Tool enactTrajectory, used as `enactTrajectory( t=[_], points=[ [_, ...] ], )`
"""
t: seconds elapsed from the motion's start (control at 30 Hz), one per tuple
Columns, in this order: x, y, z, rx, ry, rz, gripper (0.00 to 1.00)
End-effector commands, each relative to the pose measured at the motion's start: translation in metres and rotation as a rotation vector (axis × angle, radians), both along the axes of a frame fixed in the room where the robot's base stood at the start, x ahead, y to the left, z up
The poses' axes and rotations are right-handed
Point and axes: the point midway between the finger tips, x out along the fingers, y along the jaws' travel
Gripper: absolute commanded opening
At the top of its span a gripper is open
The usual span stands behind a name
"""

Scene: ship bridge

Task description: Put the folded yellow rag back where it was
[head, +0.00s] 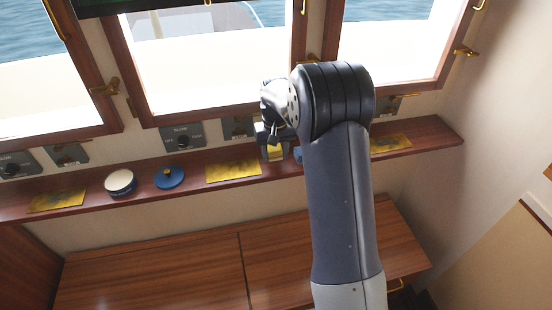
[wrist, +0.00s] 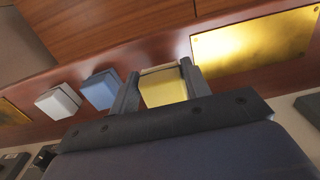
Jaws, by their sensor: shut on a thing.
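The folded yellow rag (wrist: 164,88) is between the two fingers of my gripper (wrist: 160,84) in the wrist view. My gripper is shut on it. In the head view the rag (head: 274,153) shows just below my gripper (head: 273,146), at the wooden shelf (head: 440,133) under the windows. I cannot tell whether the rag touches the shelf. A folded blue rag (wrist: 101,89) lies beside it, left of my gripper in the wrist view, with a folded pale grey rag (wrist: 58,102) further left. My arm hides much of this stretch in the head view.
Brass plates lie along the shelf: one left of my gripper (head: 233,171), one at the far left (head: 57,200), one at the right (head: 391,143). A white and blue tin (head: 120,183) and a round blue lid (head: 169,178) stand left. Control boxes (head: 182,138) line the wall behind.

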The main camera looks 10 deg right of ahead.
Motion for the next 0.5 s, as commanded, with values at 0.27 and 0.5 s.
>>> enactTrajectory(
  t=[0.27,0.5],
  points=[
    [-0.001,0.000,-0.031,0.000,0.002,-0.001,0.27],
    [0.000,0.000,-0.032,0.000,0.001,-0.001,0.27]
  ],
)
